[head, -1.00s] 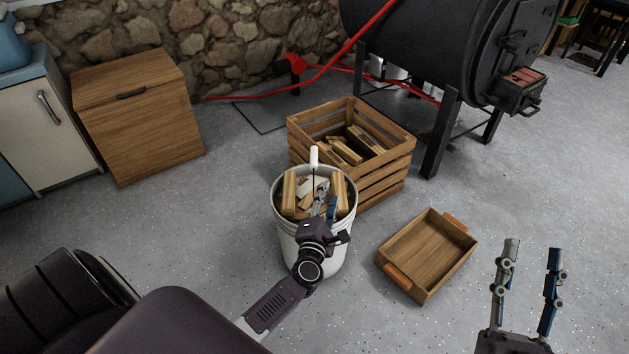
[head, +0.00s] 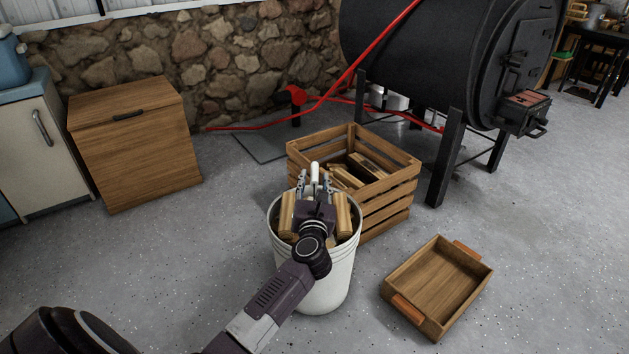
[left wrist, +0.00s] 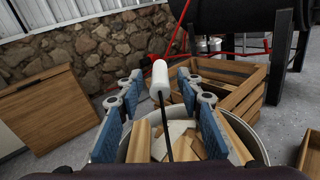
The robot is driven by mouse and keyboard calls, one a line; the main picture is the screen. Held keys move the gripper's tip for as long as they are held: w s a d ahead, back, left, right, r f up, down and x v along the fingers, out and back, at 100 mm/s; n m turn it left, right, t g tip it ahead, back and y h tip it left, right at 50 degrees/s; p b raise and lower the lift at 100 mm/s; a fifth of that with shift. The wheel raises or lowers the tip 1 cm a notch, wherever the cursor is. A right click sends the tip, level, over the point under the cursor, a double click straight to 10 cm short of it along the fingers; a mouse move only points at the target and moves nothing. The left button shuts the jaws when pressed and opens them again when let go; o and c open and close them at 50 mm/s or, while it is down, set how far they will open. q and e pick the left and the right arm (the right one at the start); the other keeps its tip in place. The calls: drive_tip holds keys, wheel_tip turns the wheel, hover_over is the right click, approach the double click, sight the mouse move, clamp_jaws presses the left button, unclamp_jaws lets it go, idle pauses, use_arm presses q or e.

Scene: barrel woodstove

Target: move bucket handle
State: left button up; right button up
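The white bucket (head: 338,280) stands on the floor in the middle of the head view and holds split wood. Its handle (head: 315,170) is raised, with a white grip on a thin dark wire; the grip also shows in the left wrist view (left wrist: 161,78). My left gripper (head: 314,184) is over the bucket, open, pointing at the handle. In the left wrist view its two fingers (left wrist: 160,90) stand either side of the handle, with gaps visible between them and the grip. My right gripper is out of view.
A slatted crate (head: 385,208) with wood stands just behind the bucket. A wooden tray (head: 440,285) lies on the floor at right. The black barrel stove (head: 430,60) is at back right, a wooden chest (head: 135,155) at left. Floor between chest and bucket is clear.

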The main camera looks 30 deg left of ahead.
use_arm(q)
drive_tip(key=shift+x, duration=1.1)
clamp_jaws()
